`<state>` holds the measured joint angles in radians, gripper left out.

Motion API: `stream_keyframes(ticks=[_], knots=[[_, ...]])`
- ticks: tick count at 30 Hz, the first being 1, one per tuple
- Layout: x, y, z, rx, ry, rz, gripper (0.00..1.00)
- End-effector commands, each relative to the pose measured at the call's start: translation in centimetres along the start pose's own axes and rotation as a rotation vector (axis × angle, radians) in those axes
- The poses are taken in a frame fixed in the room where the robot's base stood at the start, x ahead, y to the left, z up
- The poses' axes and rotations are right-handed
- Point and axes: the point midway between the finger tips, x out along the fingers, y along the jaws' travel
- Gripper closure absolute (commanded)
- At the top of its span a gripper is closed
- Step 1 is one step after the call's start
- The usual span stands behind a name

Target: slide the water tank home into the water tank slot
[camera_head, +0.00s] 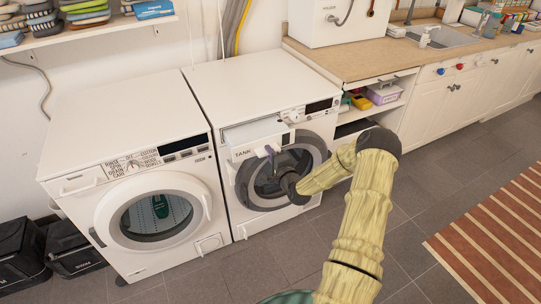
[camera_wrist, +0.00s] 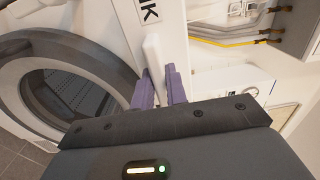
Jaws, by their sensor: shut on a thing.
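The water tank (camera_head: 257,139) is a white drawer marked "TANK" at the upper left of the right-hand machine. It juts out from the machine's front, partly out of its slot. The slot opening behind it is hidden by the tank. My gripper (camera_head: 269,150) is at the tank's front, its purple fingers closed on the tank's white handle. In the wrist view the fingers of my gripper (camera_wrist: 160,90) sit either side of the white handle (camera_wrist: 154,60), and the tank's front (camera_wrist: 160,20) shows part of the lettering.
The right-hand machine's round door (camera_head: 255,190) is just below the tank, behind my wrist. A second washing machine (camera_head: 140,190) stands at the left. A counter with open shelves (camera_head: 375,105) is at the right. Dark bins (camera_head: 70,245) and a striped rug (camera_head: 500,235) lie on the floor's sides.

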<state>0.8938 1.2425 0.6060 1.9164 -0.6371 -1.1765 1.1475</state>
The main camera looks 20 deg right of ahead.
Motion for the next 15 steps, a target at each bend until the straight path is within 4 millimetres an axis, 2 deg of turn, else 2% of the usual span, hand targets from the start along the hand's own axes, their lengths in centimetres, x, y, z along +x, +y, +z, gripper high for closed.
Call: stream_keyframes(ticks=[15], knots=[[1.1,-0.13,0.02,0.0,0.0,-0.004,1.0]])
